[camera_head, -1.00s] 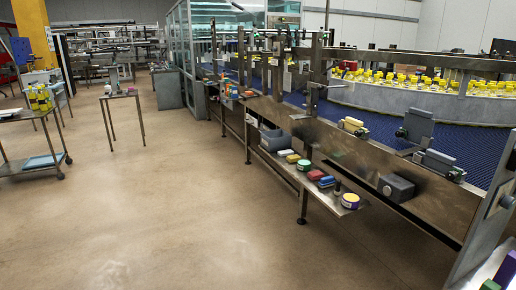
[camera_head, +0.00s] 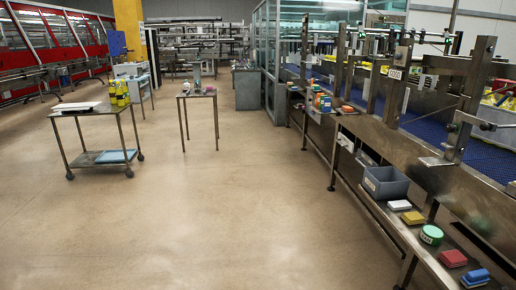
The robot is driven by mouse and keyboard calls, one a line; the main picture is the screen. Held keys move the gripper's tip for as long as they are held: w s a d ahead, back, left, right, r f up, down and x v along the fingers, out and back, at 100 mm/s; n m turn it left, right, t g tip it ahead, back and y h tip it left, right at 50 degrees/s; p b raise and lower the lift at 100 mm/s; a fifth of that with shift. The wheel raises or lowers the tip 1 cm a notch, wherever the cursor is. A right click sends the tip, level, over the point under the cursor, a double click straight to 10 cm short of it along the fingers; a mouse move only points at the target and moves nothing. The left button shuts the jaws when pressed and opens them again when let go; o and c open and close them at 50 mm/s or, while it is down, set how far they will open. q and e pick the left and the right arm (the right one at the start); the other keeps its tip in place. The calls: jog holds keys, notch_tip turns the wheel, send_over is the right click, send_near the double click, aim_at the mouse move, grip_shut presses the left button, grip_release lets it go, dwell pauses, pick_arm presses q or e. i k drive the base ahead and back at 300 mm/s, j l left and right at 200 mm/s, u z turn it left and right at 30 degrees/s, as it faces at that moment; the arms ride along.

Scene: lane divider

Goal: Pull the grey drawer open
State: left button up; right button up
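Neither of my grippers is in view. No drawer front or handle can be clearly made out. A grey open-topped bin (camera_head: 386,182) with a small white label sits on the low shelf of the conveyor line at right; I cannot tell whether it is the drawer. A grey cabinet (camera_head: 247,88) stands farther back beside the glass enclosure, too small to show any drawer.
A wheeled metal cart (camera_head: 88,109) with yellow bottles (camera_head: 120,94) and a blue tray (camera_head: 115,156) stands at left. A small metal table (camera_head: 197,95) stands mid-floor. The conveyor frame (camera_head: 425,150) lines the right. The floor (camera_head: 215,220) between is clear.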

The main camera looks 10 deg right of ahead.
aim_at(369, 159)
jog(key=i+z, duration=0.15)
jog(key=i, duration=0.45)
jog(key=i+z, duration=0.15)
jog(key=i, duration=0.4)
jog(key=i+j+z, duration=0.15)
jog(key=i, duration=0.4)
jog(key=i+z, duration=0.2)
jog(key=i, duration=0.75)
jog(key=i+z, duration=0.2)
jog(key=i, duration=0.75)
